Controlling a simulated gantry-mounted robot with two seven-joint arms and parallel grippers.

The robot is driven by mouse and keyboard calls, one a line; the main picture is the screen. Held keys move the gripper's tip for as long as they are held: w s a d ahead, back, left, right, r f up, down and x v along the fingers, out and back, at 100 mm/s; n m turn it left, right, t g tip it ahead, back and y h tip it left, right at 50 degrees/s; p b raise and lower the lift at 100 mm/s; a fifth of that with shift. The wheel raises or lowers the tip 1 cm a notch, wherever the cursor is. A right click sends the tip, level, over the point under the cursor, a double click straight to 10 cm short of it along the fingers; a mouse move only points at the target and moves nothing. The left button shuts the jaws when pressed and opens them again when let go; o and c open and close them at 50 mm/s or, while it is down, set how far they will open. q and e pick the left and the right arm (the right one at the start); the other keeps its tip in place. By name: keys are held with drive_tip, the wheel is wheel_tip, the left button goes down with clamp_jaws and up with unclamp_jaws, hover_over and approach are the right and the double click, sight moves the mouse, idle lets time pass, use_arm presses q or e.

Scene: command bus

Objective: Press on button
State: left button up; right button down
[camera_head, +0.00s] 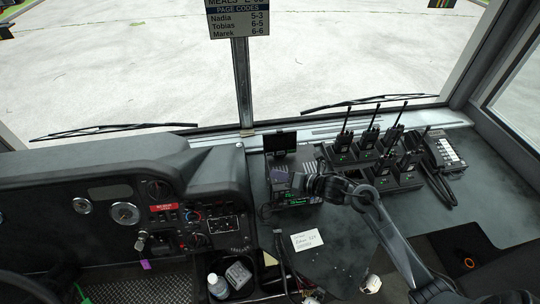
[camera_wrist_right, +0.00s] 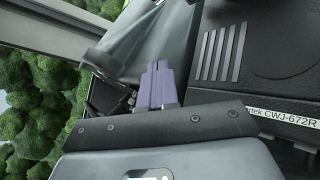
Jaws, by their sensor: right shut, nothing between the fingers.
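My right gripper (camera_head: 283,179) is over a black radio-like box (camera_head: 312,166) on the right-hand console. Its purple-grey fingers, which also show in the right wrist view (camera_wrist_right: 160,86), are closed together with nothing between them. A green-lit display (camera_head: 296,199) shows on the box's near face, partly behind my gripper. No single button stands out near the fingertips, and my gripper hides part of the front. My left gripper is not in view.
A small dark screen (camera_head: 280,142) stands behind the box. Handheld radios in chargers (camera_head: 381,160) and a keypad phone (camera_head: 446,152) stand to the right. A paper note (camera_head: 306,240) lies in front. The dashboard (camera_head: 110,208) with gauges and switches is at left.

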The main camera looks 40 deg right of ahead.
sight(274, 167)
drive_tip(key=w+d+b, duration=0.1)
drive_tip(key=w+d+f+b, duration=0.1)
drive_tip(key=w, duration=0.1)
drive_tip(key=w+b, duration=0.1)
drive_tip(key=w, duration=0.1)
drive_tip(key=shift+d+f, duration=0.4)
drive_tip(key=shift+w+d+b, duration=0.35)
drive_tip(key=shift+w+b, duration=0.2)
drive_tip(key=shift+w, duration=0.25)
idle(0.9)
idle(0.3)
drive_tip(key=shift+w+d+f+b, duration=0.15)
drive_tip(key=shift+w+d+b, duration=0.15)
drive_tip(key=shift+b, duration=0.35)
